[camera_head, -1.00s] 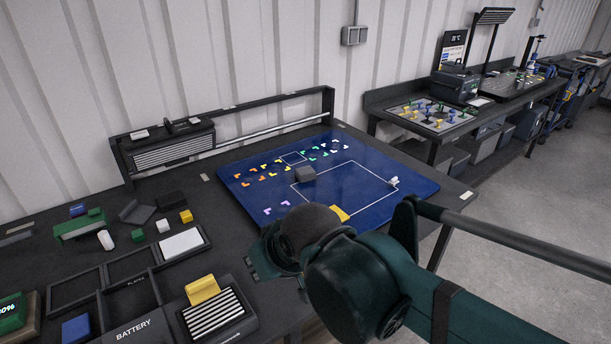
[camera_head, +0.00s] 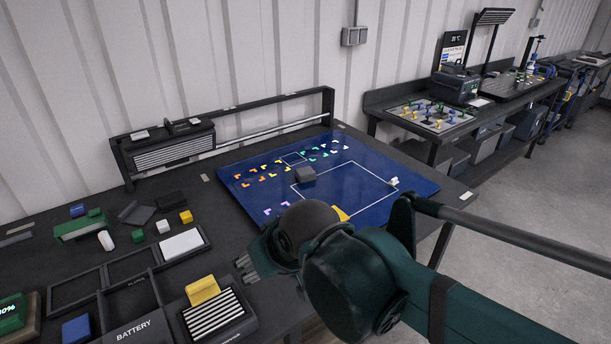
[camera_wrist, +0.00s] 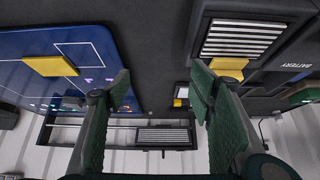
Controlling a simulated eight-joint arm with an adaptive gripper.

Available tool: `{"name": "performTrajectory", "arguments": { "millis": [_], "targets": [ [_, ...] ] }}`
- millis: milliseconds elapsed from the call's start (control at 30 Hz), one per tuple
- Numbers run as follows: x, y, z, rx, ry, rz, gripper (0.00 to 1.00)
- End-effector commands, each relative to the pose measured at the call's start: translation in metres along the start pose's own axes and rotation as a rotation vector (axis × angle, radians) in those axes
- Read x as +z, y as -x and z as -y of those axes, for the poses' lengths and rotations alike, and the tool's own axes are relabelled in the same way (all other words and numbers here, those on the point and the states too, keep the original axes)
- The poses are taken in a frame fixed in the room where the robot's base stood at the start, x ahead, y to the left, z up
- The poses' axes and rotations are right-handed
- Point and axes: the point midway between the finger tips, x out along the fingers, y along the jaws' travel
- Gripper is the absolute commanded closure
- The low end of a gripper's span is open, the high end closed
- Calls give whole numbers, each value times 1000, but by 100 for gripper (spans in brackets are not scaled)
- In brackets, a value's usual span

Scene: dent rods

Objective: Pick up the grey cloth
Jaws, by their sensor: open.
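A dark grey, flat, creased piece (camera_head: 138,213) that looks like the grey cloth lies on the black bench at the left in the head view, beside a black block (camera_head: 170,201). I cannot make it out surely in the wrist view. My gripper (camera_head: 246,268) is to the right of it and nearer the camera, above the bench between the blue mat (camera_head: 240,184) and the striped box (camera_head: 214,314). In the wrist view my gripper (camera_wrist: 162,88) has its two green fingers wide apart with nothing between them.
Small blocks, a green box (camera_head: 80,228), a white cylinder (camera_head: 105,240) and a black tray (camera_head: 131,263) crowd the left. A raised rail (camera_head: 270,129) runs along the back.

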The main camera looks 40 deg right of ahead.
Motion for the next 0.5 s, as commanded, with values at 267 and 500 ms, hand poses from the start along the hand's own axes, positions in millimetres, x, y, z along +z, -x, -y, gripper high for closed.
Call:
{"name": "performTrajectory", "arguments": {
  "millis": [267,500],
  "targets": [
    [-32,6,-10,16,-89,32,46],
    [-71,8,-26,38,-208,72,46]
  ]
}}
